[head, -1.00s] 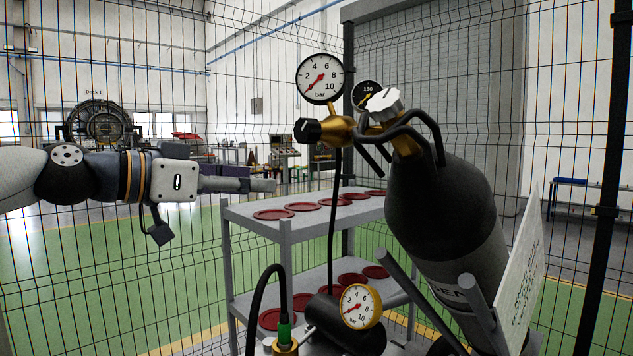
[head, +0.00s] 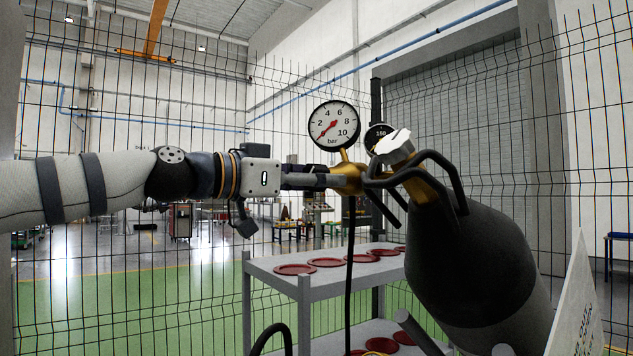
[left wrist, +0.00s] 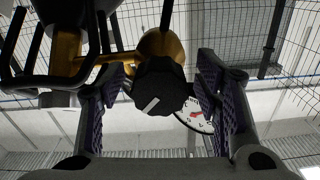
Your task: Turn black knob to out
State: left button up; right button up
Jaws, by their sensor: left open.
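The black knob (left wrist: 158,84) sits on the end of the brass regulator body (head: 352,179). In the left wrist view it shows a white mark pointing to the lower left. My left gripper (head: 330,181) reaches it from the left and hides it in the head view. In the left wrist view the open purple-padded fingers (left wrist: 162,90) stand on either side of the knob, with small gaps beside it. The pressure gauge (head: 334,124) above reads near the low end, and part of it shows in the left wrist view (left wrist: 198,115). My right gripper is not in view.
A dark gas cylinder (head: 480,265) with a white valve handwheel (head: 394,146) and black guard bars (head: 440,160) leans right of the regulator. A smaller gauge (head: 377,137) sits behind. A grey shelf (head: 330,277) with red discs stands below. Wire fencing surrounds the place.

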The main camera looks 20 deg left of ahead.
pick_arm(q)
jog(key=shift+c, duration=0.4)
jog(key=c, duration=1.1)
jog(key=shift+o, duration=0.2)
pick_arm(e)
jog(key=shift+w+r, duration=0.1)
pick_arm(q)
jog(key=n, duration=0.1)
jog(key=n+p, duration=0.1)
jog(key=n, duration=0.1)
jog(key=shift+s+r+p, duration=0.15)
jog(key=shift+r+p, duration=0.05)
jog(key=shift+p, duration=0.1)
jog(key=n+p, duration=0.1)
jog(key=n, duration=0.3)
jog(key=shift+f, duration=0.1)
jog(key=shift+d+f+n, duration=0.1)
jog(key=shift+n, duration=0.7)
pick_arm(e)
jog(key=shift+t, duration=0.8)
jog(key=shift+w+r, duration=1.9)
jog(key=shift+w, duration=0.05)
pick_arm(q)
jog(key=shift+f+p, duration=0.1)
jog(key=shift+p, duration=0.2)
